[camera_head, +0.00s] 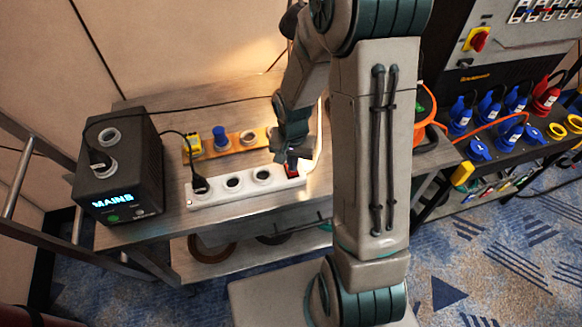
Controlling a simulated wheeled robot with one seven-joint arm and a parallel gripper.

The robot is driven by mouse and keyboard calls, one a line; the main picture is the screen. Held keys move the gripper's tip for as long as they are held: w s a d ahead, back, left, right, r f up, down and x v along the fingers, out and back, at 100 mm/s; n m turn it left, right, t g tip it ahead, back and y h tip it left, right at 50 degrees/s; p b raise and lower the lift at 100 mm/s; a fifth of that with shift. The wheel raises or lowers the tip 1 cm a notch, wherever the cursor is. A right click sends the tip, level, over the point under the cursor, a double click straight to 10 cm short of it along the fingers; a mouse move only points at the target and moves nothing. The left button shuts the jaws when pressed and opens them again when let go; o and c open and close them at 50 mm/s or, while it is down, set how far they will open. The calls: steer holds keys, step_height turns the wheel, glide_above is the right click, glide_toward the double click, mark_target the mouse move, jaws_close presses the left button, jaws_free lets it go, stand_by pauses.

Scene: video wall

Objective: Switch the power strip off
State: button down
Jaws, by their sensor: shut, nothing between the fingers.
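The gripper and arm partly hide the strip's right end, and the switch's position is too small to tell.
A black box (137,158) lit with "MAINS" stands at the left, its cable running to the strip. Behind the strip lies an orange strip (234,142) with yellow and blue plugs. A rack (495,75) with coloured connectors stands at the right. The table's front edge (250,218) is bare.

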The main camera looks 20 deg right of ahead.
steer(key=shift+f+b, duration=0.6)
steer(key=shift+f, duration=0.15)
steer(key=shift+r, duration=0.2)
steer(key=shift+r+p, duration=2.45)
steer(key=shift+r, duration=0.9)
steer(key=s+r+n+t, duration=0.1)
steer(key=s+r+n, duration=0.2)
steer(key=s+r, duration=0.4)
steer(key=s+r+n+t, duration=0.2)
steer(key=s+r, duration=0.5)
steer(key=r, duration=0.5)
steer(key=shift+s+r+n, duration=0.25)
steer(key=shift+n, duration=0.25)
